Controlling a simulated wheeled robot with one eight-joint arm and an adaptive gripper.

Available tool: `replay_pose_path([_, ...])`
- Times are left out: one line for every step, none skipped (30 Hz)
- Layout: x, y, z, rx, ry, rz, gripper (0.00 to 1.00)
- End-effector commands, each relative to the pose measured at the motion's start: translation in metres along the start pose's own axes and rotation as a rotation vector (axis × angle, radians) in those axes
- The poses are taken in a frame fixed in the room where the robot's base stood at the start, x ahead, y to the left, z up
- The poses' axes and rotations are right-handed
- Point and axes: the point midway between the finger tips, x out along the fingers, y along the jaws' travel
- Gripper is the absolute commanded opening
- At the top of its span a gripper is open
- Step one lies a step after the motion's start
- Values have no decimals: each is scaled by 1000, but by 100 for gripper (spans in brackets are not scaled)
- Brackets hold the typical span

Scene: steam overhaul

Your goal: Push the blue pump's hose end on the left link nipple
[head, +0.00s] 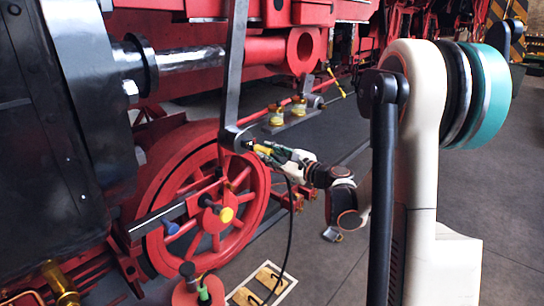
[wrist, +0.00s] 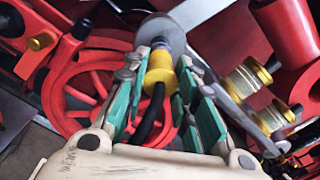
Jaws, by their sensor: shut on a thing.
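The yellow hose end (wrist: 160,74) sits between the teal-padded fingers of my gripper (wrist: 166,62), which is shut on it. Its black hose (wrist: 152,118) trails back between the fingers. In the head view my gripper (head: 268,150) is at the lower end of the grey link (head: 236,80), and the hose (head: 289,225) hangs down toward the floor. In the wrist view the hose end points at a round grey part of the link (wrist: 163,30). The nipple is hidden, and I cannot tell whether the hose end is on it. I cannot clearly make out the blue pump.
A red spoked wheel (head: 165,190) stands behind the link. Brass-coloured cups (head: 277,115) sit on a rod to the right. A red device (head: 195,291) is at the bottom.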

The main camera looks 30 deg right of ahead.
Motion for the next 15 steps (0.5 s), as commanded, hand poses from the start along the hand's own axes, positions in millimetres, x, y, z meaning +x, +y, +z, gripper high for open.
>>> replay_pose_path([2, 0, 0, 0, -1, 0, 0])
replay_pose_path([2, 0, 0, 0, 0, 0, 0])
replay_pose_path([3, 0, 0, 0, 0, 0, 0])
replay_pose_path([4, 0, 0, 0, 0, 0, 0])
replay_pose_path([5, 0, 0, 0, 0, 0, 0])
replay_pose_path([6, 0, 0, 0, 0, 0, 0])
replay_pose_path([7, 0, 0, 0, 0, 0, 0])
replay_pose_path([8, 0, 0, 0, 0, 0, 0])
replay_pose_path([9, 0, 0, 1, 0, -1, 0])
replay_pose_path([10, 0, 0, 1, 0, -1, 0])
replay_pose_path([10, 0, 0, 1, 0, -1, 0])
replay_pose_path([11, 0, 0, 1, 0, -1, 0])
replay_pose_path([12, 0, 0, 1, 0, -1, 0])
replay_pose_path([12, 0, 0, 1, 0, -2, 0])
replay_pose_path([13, 0, 0, 1, 0, -2, 0])
